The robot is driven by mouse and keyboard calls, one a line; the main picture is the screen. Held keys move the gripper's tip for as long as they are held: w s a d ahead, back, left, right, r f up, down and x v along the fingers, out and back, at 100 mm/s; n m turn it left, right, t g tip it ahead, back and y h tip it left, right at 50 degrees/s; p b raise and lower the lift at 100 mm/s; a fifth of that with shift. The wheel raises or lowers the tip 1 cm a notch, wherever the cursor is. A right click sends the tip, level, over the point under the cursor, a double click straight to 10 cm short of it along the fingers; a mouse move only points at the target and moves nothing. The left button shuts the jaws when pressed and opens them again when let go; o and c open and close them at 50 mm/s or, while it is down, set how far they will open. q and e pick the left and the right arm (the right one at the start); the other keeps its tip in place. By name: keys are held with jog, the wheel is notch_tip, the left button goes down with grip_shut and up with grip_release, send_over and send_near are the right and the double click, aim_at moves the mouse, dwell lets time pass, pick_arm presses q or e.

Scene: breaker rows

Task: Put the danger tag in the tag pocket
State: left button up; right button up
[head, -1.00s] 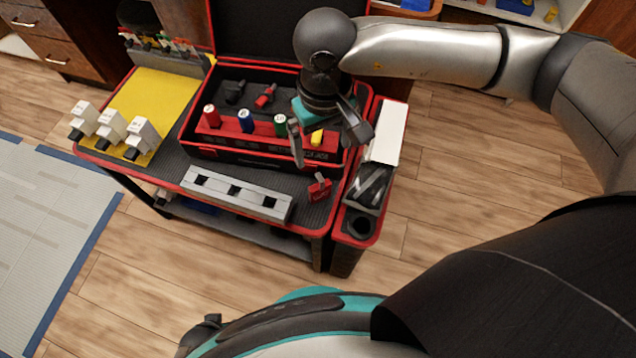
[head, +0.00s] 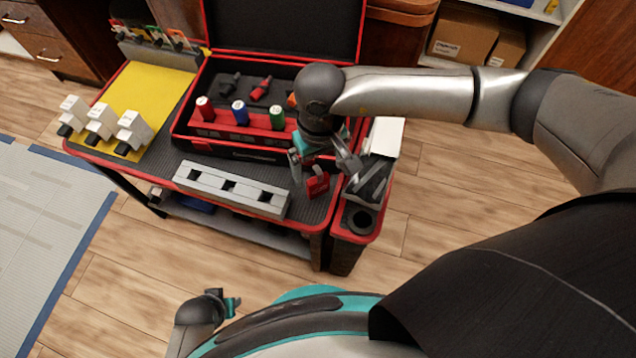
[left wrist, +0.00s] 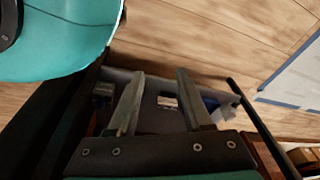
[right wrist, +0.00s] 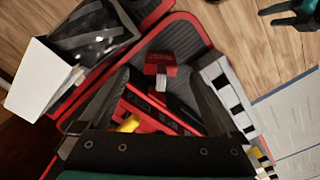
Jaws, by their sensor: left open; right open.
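I cannot make out a danger tag for certain. Small cards with coloured tops (head: 166,38) stand in a grey holder at the back left of the cart; their print is too small to read. No tag pocket can be named for certain. My right gripper (head: 322,168) is open above a red padlock-like piece (head: 317,186) at the cart's front right. In the right wrist view this red piece (right wrist: 160,64) shows beyond the spread, empty fingers. My left gripper (left wrist: 160,85) is open and empty, low in front of the cart; the cart's lower shelf shows beyond it.
An open black case (head: 190,145) with red edges holds red, blue and green cylinders. A grey rail (head: 205,183) with square holes lies in front. Several white breakers (head: 100,125) stand left near a yellow mat (head: 150,88). A side bin (head: 340,228) with a white box (head: 386,135) flanks the cart.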

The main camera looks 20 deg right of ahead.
aim_at(318, 182)
notch_tip(318, 182, down, 3)
jog(key=shift+s+a+b, duration=0.1)
jog(key=shift+b, duration=0.45)
pick_arm(q)
jog(key=shift+w+d+r, duration=0.25)
jog(key=shift+r, duration=0.3)
jog(key=shift+w+d+r, duration=0.2)
jog(key=shift+w+r, duration=0.05)
jog(key=shift+r, duration=0.25)
jog(key=shift+w+d+r, duration=0.25)
jog(key=shift+r, duration=0.3)
pick_arm(e)
jog(key=shift+f, duration=0.7)
grip_shut()
jog(key=shift+r, duration=0.1)
